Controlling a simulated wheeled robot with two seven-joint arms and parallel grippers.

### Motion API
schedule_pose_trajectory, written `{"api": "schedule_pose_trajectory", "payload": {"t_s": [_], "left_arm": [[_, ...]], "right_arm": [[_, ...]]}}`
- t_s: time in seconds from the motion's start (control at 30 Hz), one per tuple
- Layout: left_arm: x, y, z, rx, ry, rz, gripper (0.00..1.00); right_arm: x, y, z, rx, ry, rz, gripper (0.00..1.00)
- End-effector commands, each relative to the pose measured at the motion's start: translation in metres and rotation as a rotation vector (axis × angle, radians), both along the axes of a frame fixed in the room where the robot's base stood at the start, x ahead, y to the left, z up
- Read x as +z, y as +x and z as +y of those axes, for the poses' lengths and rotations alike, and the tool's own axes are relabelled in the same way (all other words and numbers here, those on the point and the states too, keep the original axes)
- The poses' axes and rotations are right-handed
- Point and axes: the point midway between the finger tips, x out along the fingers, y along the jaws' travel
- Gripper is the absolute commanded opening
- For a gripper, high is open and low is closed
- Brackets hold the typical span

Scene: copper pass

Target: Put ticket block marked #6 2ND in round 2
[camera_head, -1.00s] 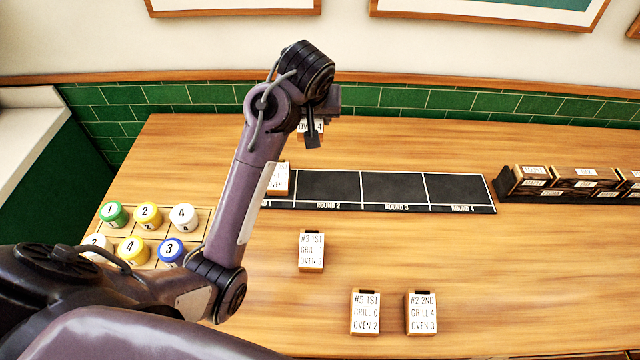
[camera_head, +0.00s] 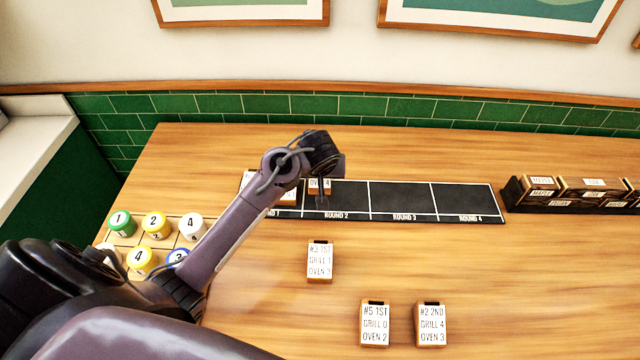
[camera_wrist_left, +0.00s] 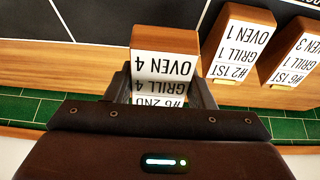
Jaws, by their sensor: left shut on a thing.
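The ticket block marked #6 2ND, GRILL 4, OVEN 4 (camera_wrist_left: 165,66) is wood with a white face. My left gripper (camera_wrist_left: 165,92) is shut on it, one finger on each side. In the head view the held block (camera_head: 320,187) shows partly behind my left gripper (camera_head: 322,198), over the back left part of the ROUND 2 cell (camera_head: 345,203). Whether it touches the black board is unclear. In the wrist view two blocks stand beside it: #2 1ST (camera_wrist_left: 238,42) and #6 1ST (camera_wrist_left: 293,55). My right gripper is out of view.
Blocks #3 1ST (camera_head: 320,262), #5 1ST (camera_head: 375,324) and #2 2ND (camera_head: 431,325) lie in front of the board. Round coloured tokens (camera_head: 156,224) sit at left. A dark rack (camera_head: 514,192) of blocks stands at right. ROUND 3 (camera_head: 400,202) and ROUND 4 (camera_head: 463,203) are empty.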

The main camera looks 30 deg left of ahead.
Motion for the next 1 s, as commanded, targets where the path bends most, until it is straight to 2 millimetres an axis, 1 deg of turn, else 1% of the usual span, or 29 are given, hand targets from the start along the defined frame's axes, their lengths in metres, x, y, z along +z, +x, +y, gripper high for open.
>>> {"api": "schedule_pose_trajectory", "payload": {"t_s": [0.07,0.23,0.33,0.4,0.63,0.77,0.8,0.93,1.0], "left_arm": [[-0.005,0.0,0.0,-0.001,0.001,-0.001,0.24],[-0.031,0.0,0.001,-0.001,0.003,0.003,0.24],[-0.042,0.0,0.001,0.0,0.002,0.001,0.24],[-0.045,0.0,0.0,0.0,0.0,-0.001,0.24],[-0.046,0.0,0.0,0.0,-0.001,-0.002,0.24],[-0.049,0.0,0.0,0.0,-0.001,0.0,0.24],[-0.049,0.0,0.0,0.0,-0.001,0.0,0.53],[-0.049,0.0,0.0,0.0,-0.001,0.0,0.7],[-0.049,0.0,0.0,0.0,0.0,0.0,0.71]], "right_arm": [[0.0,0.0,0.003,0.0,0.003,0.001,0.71],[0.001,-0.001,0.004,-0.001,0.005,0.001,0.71],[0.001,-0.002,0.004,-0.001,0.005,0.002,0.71],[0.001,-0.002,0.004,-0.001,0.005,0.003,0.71],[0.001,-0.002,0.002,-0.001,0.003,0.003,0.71],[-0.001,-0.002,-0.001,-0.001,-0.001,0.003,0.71],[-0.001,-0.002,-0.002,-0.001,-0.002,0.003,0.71],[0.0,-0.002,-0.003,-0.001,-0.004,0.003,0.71],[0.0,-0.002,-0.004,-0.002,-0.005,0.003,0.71]]}}
